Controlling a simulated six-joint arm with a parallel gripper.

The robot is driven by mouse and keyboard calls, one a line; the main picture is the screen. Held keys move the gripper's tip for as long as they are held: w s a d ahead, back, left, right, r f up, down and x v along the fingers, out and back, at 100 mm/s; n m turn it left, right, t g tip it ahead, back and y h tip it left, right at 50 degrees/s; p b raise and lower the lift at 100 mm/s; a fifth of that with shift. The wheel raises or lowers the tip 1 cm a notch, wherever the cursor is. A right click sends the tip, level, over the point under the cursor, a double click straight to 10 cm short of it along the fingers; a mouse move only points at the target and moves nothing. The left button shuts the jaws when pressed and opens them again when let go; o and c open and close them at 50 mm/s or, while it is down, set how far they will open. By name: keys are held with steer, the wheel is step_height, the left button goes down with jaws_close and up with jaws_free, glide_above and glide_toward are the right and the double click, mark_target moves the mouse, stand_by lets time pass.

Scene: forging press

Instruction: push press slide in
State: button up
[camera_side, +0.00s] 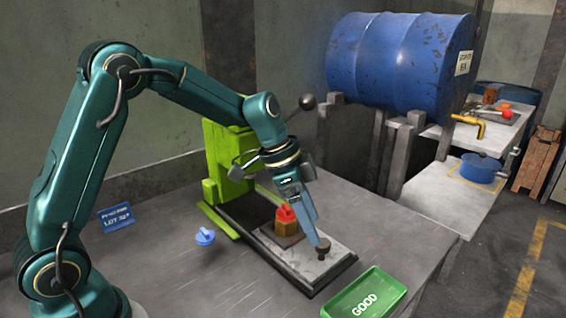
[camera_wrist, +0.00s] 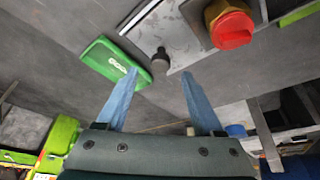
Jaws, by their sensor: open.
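The press slide is a light metal plate (camera_side: 325,264) with a dark round knob (camera_side: 323,244) near its front end. It lies in a dark base rail (camera_side: 313,291) in front of the green press (camera_side: 228,165). A brass piece with a red top (camera_side: 286,217) sits on the slide behind the knob. My gripper (camera_side: 317,240) is open, with its blue fingers pointing down close to the knob. In the wrist view the knob (camera_wrist: 160,57) shows beyond and between the two fingertips (camera_wrist: 170,75). I cannot tell whether a finger touches it.
A green tray marked GOOD (camera_side: 366,294) lies just right of the slide's front end. A blue knobbed part (camera_side: 205,236) and a blue sign (camera_side: 116,217) are on the table to the left. A press lever with a black ball (camera_side: 306,102) sticks out above.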

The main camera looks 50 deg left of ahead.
mark_target(323, 243)
steer(key=shift+w+d, duration=0.1)
steer(key=shift+d, duration=0.05)
steer(key=shift+x, duration=2.3)
jaws_close()
steer(key=shift+r, duration=0.1)
